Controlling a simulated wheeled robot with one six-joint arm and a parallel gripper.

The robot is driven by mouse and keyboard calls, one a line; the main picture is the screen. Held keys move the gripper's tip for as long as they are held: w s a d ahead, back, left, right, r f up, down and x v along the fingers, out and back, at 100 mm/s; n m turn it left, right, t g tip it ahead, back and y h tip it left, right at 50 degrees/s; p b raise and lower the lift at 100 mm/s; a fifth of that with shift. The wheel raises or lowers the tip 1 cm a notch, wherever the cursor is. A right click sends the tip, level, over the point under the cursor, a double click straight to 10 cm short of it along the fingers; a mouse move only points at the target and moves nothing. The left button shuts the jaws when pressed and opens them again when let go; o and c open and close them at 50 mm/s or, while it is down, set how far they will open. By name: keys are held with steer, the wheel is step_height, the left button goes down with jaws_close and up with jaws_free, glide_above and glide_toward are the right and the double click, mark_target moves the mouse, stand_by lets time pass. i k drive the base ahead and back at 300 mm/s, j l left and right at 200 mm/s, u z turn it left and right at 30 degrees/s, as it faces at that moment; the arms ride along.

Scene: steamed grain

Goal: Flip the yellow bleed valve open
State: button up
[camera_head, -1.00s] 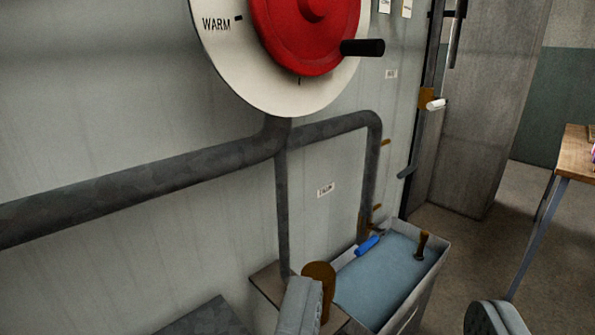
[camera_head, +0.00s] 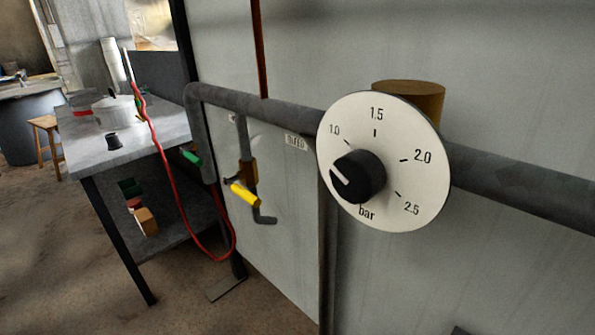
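The yellow bleed valve handle (camera_head: 244,194) is left of centre. It is a short yellow lever on a brass body (camera_head: 249,172), slanting down to the right across a thin grey drain pipe (camera_head: 244,138) with a hooked lower end. A small label reading BLEED (camera_head: 296,142) is on the panel to its upper right. My gripper is not in view, so its fingers and their distance from the valve cannot be seen.
A white pressure dial (camera_head: 425,185) with a black knob (camera_head: 358,176) stands out right of the valve. A thick grey pipe (camera_head: 285,113) runs above it. A green handle (camera_head: 191,158) and a hanging red hose (camera_head: 176,185) are to its left. A grey table (camera_head: 131,132) stands further left.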

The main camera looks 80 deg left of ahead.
mark_target(253, 200)
steer(key=u, duration=2.4)
